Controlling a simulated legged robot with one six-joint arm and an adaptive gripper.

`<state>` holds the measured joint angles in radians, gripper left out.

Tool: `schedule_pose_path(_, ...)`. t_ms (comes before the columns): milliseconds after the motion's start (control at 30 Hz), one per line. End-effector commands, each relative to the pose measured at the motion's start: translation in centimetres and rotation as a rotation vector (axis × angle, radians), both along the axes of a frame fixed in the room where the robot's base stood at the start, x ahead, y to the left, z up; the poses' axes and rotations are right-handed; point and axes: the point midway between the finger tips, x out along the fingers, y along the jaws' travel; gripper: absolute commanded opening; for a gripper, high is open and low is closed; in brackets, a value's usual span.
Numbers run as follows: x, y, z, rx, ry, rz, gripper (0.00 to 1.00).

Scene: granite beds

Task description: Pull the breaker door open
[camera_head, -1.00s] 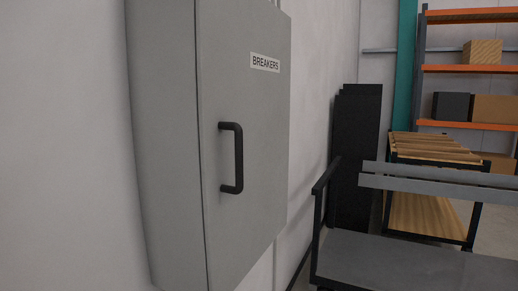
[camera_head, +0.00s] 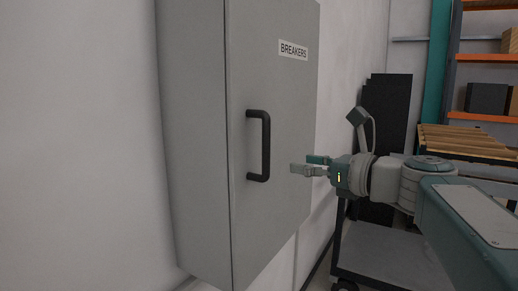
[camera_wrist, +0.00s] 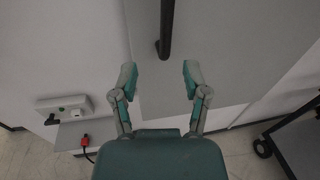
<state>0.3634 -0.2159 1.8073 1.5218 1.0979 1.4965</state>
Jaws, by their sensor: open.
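The grey breaker door (camera_head: 285,105) is on a wall box at the centre of the head view, with a BREAKERS label (camera_head: 293,50). It looks shut. Its black vertical handle (camera_head: 264,146) is on the left part of the door; it also shows in the wrist view as a dark bar (camera_wrist: 166,28) at the top. My gripper (camera_head: 305,165) is open and empty, to the right of the handle's lower end in the head view. In the wrist view, my fingertips (camera_wrist: 158,75) are spread either side of the handle's line, just below its end. They do not appear to touch it.
A dark cart (camera_head: 375,255) stands at the right behind my arm. Shelving with orange beams (camera_head: 488,59) and a slatted wooden rack (camera_head: 465,140) are farther back. In the wrist view, a white wall unit (camera_wrist: 64,106) with a red plug (camera_wrist: 86,138) is at lower left.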

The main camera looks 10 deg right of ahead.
Motion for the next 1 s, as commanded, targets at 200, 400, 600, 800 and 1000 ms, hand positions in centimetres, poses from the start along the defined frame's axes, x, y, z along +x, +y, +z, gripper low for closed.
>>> schedule_pose_path(200,1.1,-0.2,1.3,0.099,0.014,-0.006,0.59)
schedule_pose_path(400,3.5,2.0,1.3,0.096,0.014,-0.002,0.59)
schedule_pose_path(600,6.2,4.5,1.2,0.095,0.014,-0.003,0.59)
schedule_pose_path(800,8.1,6.2,1.3,0.093,0.012,-0.005,0.59)
schedule_pose_path(1000,8.6,6.6,1.3,0.093,0.012,-0.007,0.59)
